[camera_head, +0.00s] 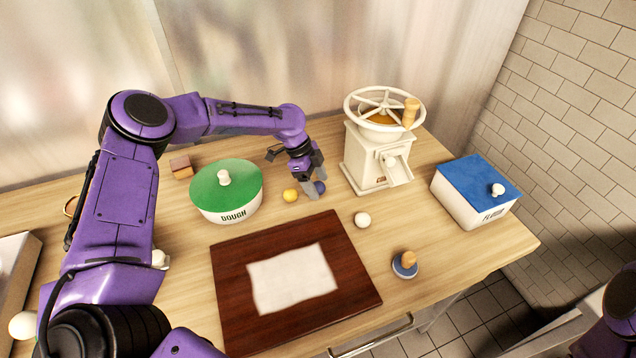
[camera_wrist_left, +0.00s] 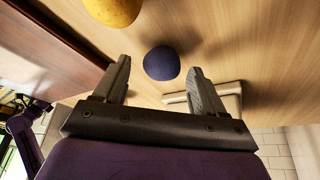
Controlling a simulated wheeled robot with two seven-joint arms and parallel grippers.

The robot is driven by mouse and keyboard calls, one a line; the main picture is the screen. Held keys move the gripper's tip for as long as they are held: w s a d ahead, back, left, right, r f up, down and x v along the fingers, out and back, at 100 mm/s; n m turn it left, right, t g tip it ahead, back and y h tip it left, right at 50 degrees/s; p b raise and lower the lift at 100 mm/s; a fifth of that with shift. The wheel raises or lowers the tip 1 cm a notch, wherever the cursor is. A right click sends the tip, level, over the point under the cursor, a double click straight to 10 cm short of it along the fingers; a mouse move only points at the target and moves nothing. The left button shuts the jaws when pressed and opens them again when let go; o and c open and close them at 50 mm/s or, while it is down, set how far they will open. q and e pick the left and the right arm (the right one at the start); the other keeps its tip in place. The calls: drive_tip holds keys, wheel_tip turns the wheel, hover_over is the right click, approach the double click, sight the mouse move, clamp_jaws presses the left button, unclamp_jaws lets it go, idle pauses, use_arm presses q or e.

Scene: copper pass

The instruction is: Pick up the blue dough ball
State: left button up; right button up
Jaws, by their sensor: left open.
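The blue dough ball (camera_head: 320,187) lies on the wooden table between the green-lidded dough pot and the grinder. My left gripper (camera_head: 311,190) is down at the ball, and a finger partly hides it in the head view. In the left wrist view the blue dough ball (camera_wrist_left: 162,63) shows just beyond and between the fingertips of my open left gripper (camera_wrist_left: 158,75). I cannot tell whether a finger touches it. A yellow ball (camera_head: 291,195) lies close by on the left; it also shows in the left wrist view (camera_wrist_left: 115,8). My right gripper is not in view.
A white grinder (camera_head: 367,160) stands close on the right, and the green-lidded dough pot (camera_head: 226,209) on the left. A white ball (camera_head: 362,219), dark red board (camera_head: 235,319), blue-based stamp (camera_head: 405,267) and blue-lidded flour box (camera_head: 462,209) are nearer or farther right.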

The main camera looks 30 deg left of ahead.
use_arm(q)
drive_tip(key=shift+w+d+f, duration=0.15)
drive_tip(key=shift+w+f, duration=0.15)
drive_tip(key=shift+f, duration=0.5)
drive_tip(key=shift+s+r, duration=0.15)
drive_tip(key=shift+s, duration=0.05)
drive_tip(key=shift+s+r, duration=0.1)
drive_tip(key=shift+s, duration=0.1)
drive_tip(key=shift+c, duration=0.9)
drive_tip(key=shift+w, duration=0.15)
drive_tip(key=c, duration=0.9)
drive_tip(key=shift+c, duration=0.2)
